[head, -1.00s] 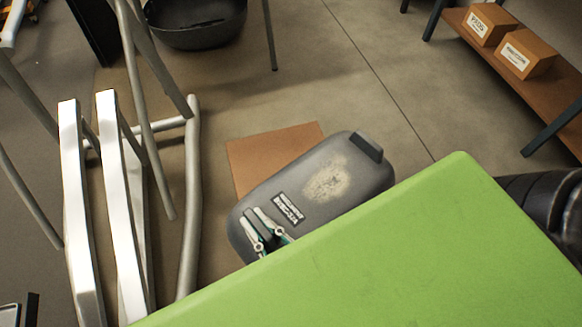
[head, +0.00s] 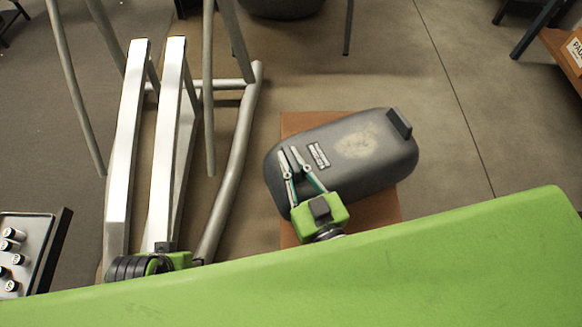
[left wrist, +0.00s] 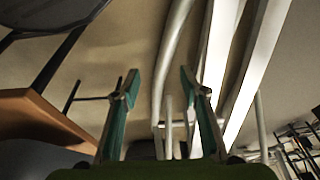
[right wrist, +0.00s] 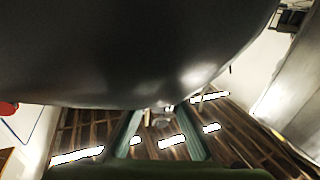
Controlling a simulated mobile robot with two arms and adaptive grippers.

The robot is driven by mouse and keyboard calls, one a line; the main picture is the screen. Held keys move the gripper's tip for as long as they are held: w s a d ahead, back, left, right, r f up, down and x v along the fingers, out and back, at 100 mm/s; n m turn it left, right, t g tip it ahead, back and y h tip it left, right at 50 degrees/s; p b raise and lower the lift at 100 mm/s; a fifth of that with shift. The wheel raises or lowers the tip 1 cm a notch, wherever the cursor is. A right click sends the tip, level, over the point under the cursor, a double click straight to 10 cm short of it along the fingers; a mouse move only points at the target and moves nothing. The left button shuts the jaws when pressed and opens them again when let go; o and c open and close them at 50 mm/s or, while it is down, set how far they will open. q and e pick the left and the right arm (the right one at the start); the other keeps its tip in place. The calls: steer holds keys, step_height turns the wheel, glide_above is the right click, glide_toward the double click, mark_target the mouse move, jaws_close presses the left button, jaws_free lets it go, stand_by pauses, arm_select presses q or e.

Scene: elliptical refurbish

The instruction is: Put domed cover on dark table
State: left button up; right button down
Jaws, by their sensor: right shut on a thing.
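The domed cover (head: 345,155) is a dark grey, rounded shell with a label, a pale worn patch and a block at its far end. My right gripper (head: 290,155) is shut on the cover at its near left side. In the right wrist view the cover (right wrist: 130,50) fills the top and hides the fingertips. My left gripper (left wrist: 158,85) is open and empty in the left wrist view; only part of its wrist shows in the head view. I cannot make out a dark table for certain.
An orange-brown square surface (head: 300,122) lies beneath the cover. White and grey metal frame bars (head: 175,130) stand left of it. A dark round basin (head: 280,8) is at the top. A tray of small round items (head: 22,255) is at lower left. Bare floor lies to the right.

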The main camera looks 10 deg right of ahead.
steer(key=shift+w+f, duration=0.45)
steer(key=shift+w, duration=0.05)
step_height(320, 180, down, 3)
steer(key=shift+d+r+b, duration=0.1)
steer(key=shift+b, duration=0.85)
arm_select(q)
steer(key=v, duration=0.3)
steer(key=shift+f, duration=0.1)
arm_select(e)
steer(key=shift+w, duration=0.1)
steer(key=shift+f, duration=0.2)
steer(key=c, duration=2.4)
jaws_free()
steer(key=shift+f, duration=0.2)
steer(key=o, duration=0.3)
steer(key=shift+r, duration=0.1)
